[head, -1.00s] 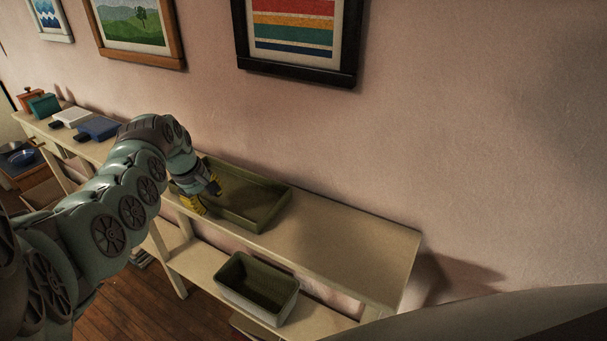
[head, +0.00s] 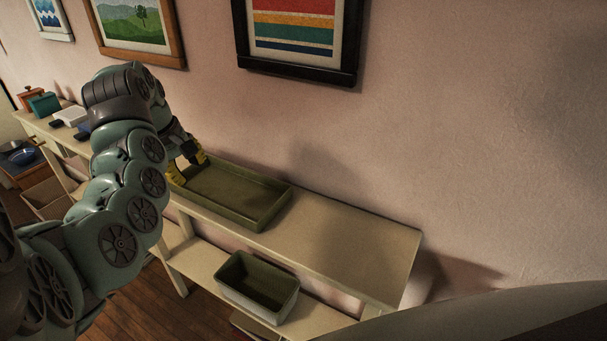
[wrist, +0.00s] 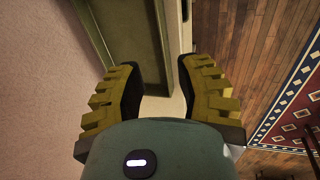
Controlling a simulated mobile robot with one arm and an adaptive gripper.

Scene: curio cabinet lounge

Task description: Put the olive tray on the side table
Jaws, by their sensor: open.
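The olive tray (head: 262,217) is a shallow rectangular tray lying flat on top of a long pale console (head: 345,243) against the wall. My gripper (head: 188,167), with yellow ridged fingers, is open and empty at the tray's left end. In the wrist view my open gripper (wrist: 156,70) has a wall of the olive tray (wrist: 133,48) showing between and beyond its fingers. I cannot tell whether they touch it. A low wooden table (head: 28,172) at the far left may be the side table; my arm hides part of that side.
A grey bin with a dark inside (head: 258,283) stands on the console's lower shelf. Boxes, including a teal one (head: 44,104), sit at the console's far left end. The console top right of the tray is clear. A patterned rug (wrist: 290,105) lies on the wooden floor.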

